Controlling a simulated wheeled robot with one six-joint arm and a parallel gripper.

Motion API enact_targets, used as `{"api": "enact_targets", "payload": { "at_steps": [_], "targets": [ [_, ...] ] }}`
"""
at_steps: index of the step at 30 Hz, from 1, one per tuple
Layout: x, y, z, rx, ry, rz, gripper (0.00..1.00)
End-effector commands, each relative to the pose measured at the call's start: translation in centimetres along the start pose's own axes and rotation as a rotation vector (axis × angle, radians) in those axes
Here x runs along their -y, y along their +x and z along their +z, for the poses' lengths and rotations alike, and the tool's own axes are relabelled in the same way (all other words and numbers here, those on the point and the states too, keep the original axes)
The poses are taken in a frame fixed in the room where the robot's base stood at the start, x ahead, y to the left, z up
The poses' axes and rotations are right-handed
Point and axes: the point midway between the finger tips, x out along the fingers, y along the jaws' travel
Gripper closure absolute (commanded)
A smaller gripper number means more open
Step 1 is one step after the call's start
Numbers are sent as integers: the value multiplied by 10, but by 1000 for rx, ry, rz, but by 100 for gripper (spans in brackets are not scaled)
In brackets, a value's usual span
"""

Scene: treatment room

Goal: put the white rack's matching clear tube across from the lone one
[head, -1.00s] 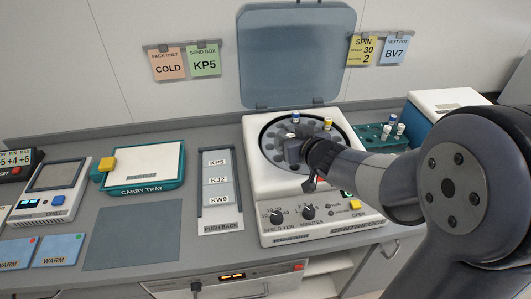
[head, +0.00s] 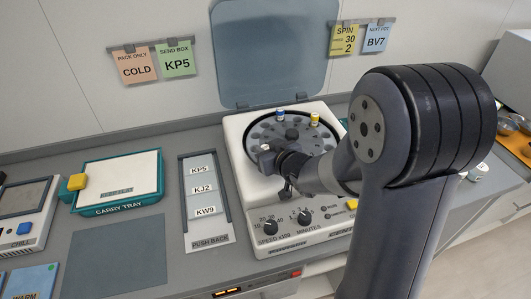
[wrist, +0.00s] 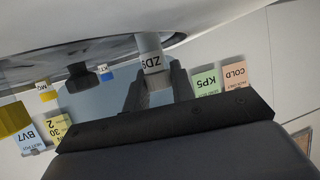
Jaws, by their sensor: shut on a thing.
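My gripper (head: 268,158) is over the front left of the centrifuge rotor (head: 255,137). It is shut on a tube labelled ZD9 (wrist: 150,50), seen between the fingers in the wrist view. I cannot tell whether the tube's lower end is in a rotor hole. A blue-capped tube (head: 280,114) and a yellow-capped tube (head: 315,119) stand at the rotor's back. They also show in the wrist view, the blue (wrist: 106,73) and the yellow (wrist: 47,92). The tube rack beside the centrifuge is hidden behind my arm.
The centrifuge lid (head: 268,50) stands open behind. A carry tray (head: 117,180) and a push-back strip (head: 207,235) lie to the left. Wall cards (head: 177,60) hang above. A grey mat (head: 118,255) is bare. My arm covers much of the right side.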

Motion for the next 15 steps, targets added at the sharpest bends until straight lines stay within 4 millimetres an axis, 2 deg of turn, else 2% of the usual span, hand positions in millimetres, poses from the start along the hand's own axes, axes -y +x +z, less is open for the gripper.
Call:
{"api": "enact_targets", "payload": {
  "at_steps": [3,15],
  "targets": [
    [0,4,10,1,1,1,100],
    [0,6,14,-1,0,1,100]
  ]
}}
